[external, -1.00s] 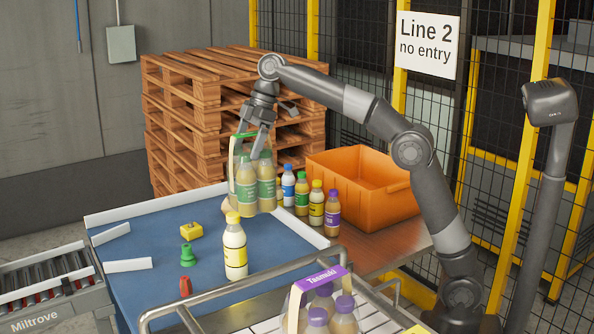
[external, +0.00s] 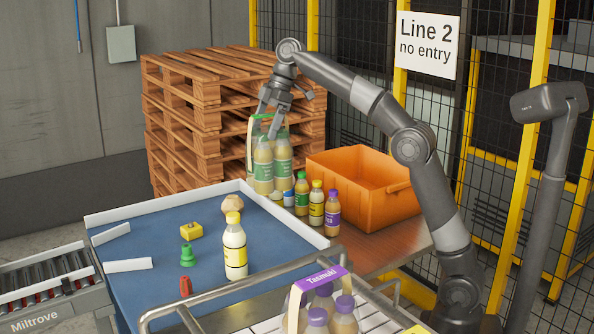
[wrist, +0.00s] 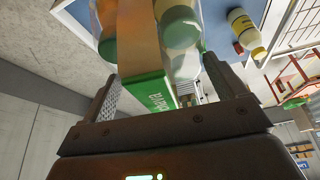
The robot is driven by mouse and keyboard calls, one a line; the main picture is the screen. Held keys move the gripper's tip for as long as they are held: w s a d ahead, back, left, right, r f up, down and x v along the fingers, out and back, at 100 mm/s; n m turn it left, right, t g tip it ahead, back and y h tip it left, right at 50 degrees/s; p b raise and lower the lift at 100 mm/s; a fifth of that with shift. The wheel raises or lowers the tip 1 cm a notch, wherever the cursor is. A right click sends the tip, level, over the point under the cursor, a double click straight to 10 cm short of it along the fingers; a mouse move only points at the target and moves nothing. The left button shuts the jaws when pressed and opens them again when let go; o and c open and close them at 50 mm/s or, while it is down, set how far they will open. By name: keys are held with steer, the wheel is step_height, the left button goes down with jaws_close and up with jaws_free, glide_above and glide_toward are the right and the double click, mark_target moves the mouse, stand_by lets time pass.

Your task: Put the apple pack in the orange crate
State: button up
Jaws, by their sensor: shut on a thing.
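The apple pack (external: 263,170) is a carrier of bottles with green labels and a green top band. My gripper (external: 268,128) is shut on its top and holds it upright in the air. It hangs left of the orange crate (external: 372,203), in front of the pallets in the picture. In the wrist view the green band (wrist: 148,92) lies between the fingers, with green-capped bottles beyond it. The crate stands on a brown table; the part of its inside that shows is bare.
A row of small bottles (external: 317,205) stands along the crate's left side; the pack partly hides one. A yellow-labelled bottle (external: 235,250) and small items stand on the blue surface (external: 140,265). A purple Tasmuki pack (external: 318,295) is in front. Wooden pallets (external: 185,120) stand behind.

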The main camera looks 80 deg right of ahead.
steer(key=s+d+f+m+t+h, duration=0.1)
steer(key=s+d+f+m, duration=0.25)
steer(key=d, duration=1.15)
steer(key=s+d+f+m+h, duration=0.25)
steer(key=s+d+m, duration=0.2)
steer(key=d, duration=1.05)
steer(key=s+d+f+m, duration=0.2)
steer(key=s+d, duration=0.5)
steer(key=s+d+f+m, duration=0.1)
steer(key=s+d+f, duration=0.2)
steer(key=s+d, duration=0.5)
steer(key=s+d+f+m+g+h, duration=0.1)
steer(key=s+d+f+m+h, duration=0.2)
steer(key=s+d+f+m, duration=0.4)
step_height(320, 180, down, 9)
steer(key=a+n, duration=0.1)
steer(key=shift+s+f, duration=0.15)
steer(key=shift+s, duration=0.3)
steer(key=shift+a+f+y, duration=0.1)
steer(key=shift+y, duration=0.15)
steer(key=o, duration=1.8)
steer(key=shift+f, duration=0.15)
